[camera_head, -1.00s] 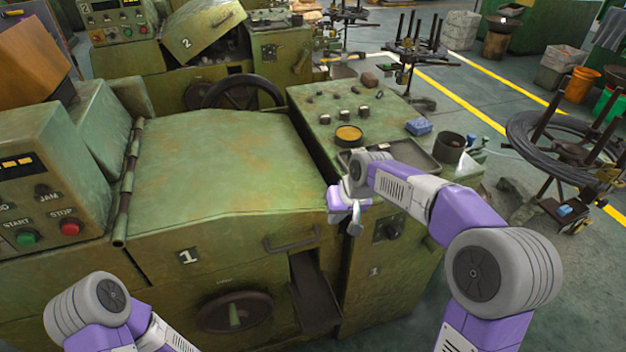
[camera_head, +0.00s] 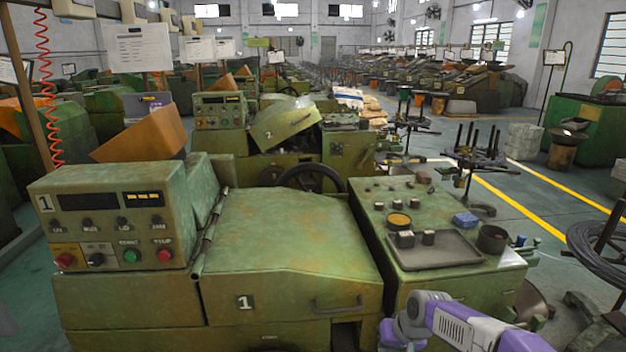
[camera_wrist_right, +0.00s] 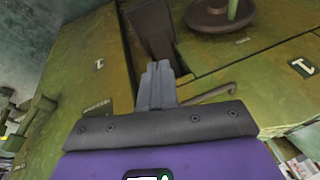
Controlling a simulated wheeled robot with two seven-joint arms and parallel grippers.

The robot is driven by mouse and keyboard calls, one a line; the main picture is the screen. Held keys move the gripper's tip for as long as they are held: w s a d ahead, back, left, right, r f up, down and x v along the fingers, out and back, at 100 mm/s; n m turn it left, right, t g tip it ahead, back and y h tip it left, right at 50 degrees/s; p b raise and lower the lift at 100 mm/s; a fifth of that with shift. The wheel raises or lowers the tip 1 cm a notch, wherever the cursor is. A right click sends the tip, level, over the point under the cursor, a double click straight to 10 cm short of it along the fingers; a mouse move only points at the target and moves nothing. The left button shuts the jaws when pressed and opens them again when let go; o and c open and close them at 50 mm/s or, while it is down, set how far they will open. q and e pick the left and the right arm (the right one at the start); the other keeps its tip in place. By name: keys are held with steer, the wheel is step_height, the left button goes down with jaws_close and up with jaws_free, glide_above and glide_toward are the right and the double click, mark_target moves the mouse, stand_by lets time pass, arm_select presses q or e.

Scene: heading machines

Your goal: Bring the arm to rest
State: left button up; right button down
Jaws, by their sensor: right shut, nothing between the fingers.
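My right arm comes in at the bottom right of the head view, grey and purple. Its right gripper (camera_head: 388,334) is at the bottom edge, in front of the green machine 1 (camera_head: 290,240), to the right of the lid handle (camera_head: 338,305). The fingertips are not clear there. In the right wrist view the grey fingers (camera_wrist_right: 157,72) are together and empty, in front of the machine's chute (camera_wrist_right: 153,28) and handle (camera_wrist_right: 212,94). I cannot tell the exact gap to the machine. My left gripper is not in view.
The control panel (camera_head: 115,220) stands at the left of the machine. A side cabinet (camera_head: 450,210) carries a metal tray (camera_head: 432,252), a blue block (camera_head: 466,219) and a dark cup (camera_head: 492,239). A wire coil stand (camera_head: 600,250) is at the right. Green floor lies between.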

steer(key=s+a+f+g+p, duration=0.1)
steer(key=s+a+f, duration=0.15)
steer(key=f, duration=0.65)
steer(key=s+a+f+g, duration=0.1)
steer(key=s+f, duration=0.3)
steer(key=f, duration=0.5)
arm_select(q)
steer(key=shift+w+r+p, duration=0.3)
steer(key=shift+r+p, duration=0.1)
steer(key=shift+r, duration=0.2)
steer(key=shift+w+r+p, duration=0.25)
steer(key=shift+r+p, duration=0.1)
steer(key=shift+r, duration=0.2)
arm_select(e)
steer(key=s+a+f+m, duration=0.1)
steer(key=s+a+f, duration=0.1)
steer(key=s+f, duration=0.3)
steer(key=s+a+f+m+y, duration=0.1)
steer(key=s+f, duration=0.3)
steer(key=s, duration=0.8)
steer(key=shift+a+f+g+y, duration=0.3)
steer(key=shift+a+f+g, duration=0.1)
steer(key=shift+a, duration=0.15)
